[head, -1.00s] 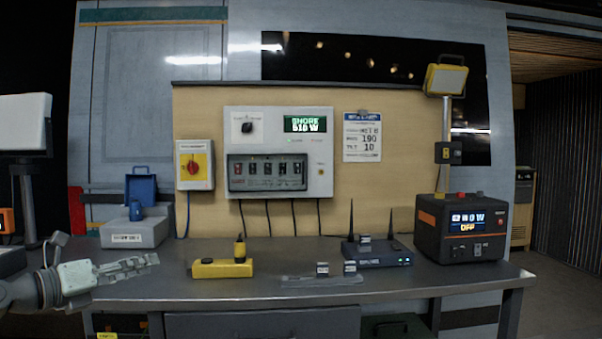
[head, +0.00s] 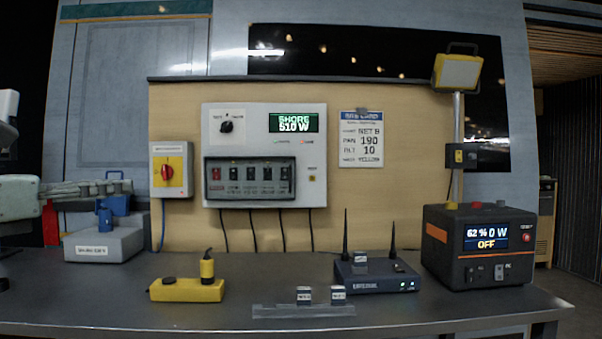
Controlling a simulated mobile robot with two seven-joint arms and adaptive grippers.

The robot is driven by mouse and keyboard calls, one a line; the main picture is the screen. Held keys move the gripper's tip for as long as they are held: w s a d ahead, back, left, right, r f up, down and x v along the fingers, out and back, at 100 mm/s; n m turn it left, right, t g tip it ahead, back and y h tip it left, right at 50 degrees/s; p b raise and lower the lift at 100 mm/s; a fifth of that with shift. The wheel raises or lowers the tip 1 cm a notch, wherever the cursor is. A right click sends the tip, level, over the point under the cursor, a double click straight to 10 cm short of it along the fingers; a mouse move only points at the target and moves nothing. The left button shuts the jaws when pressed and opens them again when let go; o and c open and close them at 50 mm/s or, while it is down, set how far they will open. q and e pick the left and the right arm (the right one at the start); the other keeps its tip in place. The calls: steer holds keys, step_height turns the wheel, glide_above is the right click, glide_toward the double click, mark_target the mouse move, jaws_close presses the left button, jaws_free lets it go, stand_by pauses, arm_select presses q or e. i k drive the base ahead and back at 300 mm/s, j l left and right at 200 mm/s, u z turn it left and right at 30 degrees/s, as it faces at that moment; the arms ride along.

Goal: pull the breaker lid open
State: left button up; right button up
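The breaker panel (head: 312,150) is a pale box on the tan backboard. Its breaker lid (head: 249,201) is a dark-framed, see-through cover low on the panel's front. It appears down over a row of several breakers, one of them red. My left gripper (head: 131,187) comes in from the left edge at about lid height, with its fingers pointing right. It is empty and apart from the panel, left of the red rotary switch. Its fingers overlap in this view, so their opening is unclear. My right gripper is not in view.
A red rotary switch on a yellow plate (head: 176,185) is left of the panel. On the bench (head: 235,268) stand a grey box (head: 107,245), a yellow device (head: 186,291), a clear tray (head: 290,311), a router (head: 376,277) and a power unit (head: 480,268).

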mark_target(204, 157)
steer(key=i+l, duration=1.2)
steer(key=l, duration=0.05)
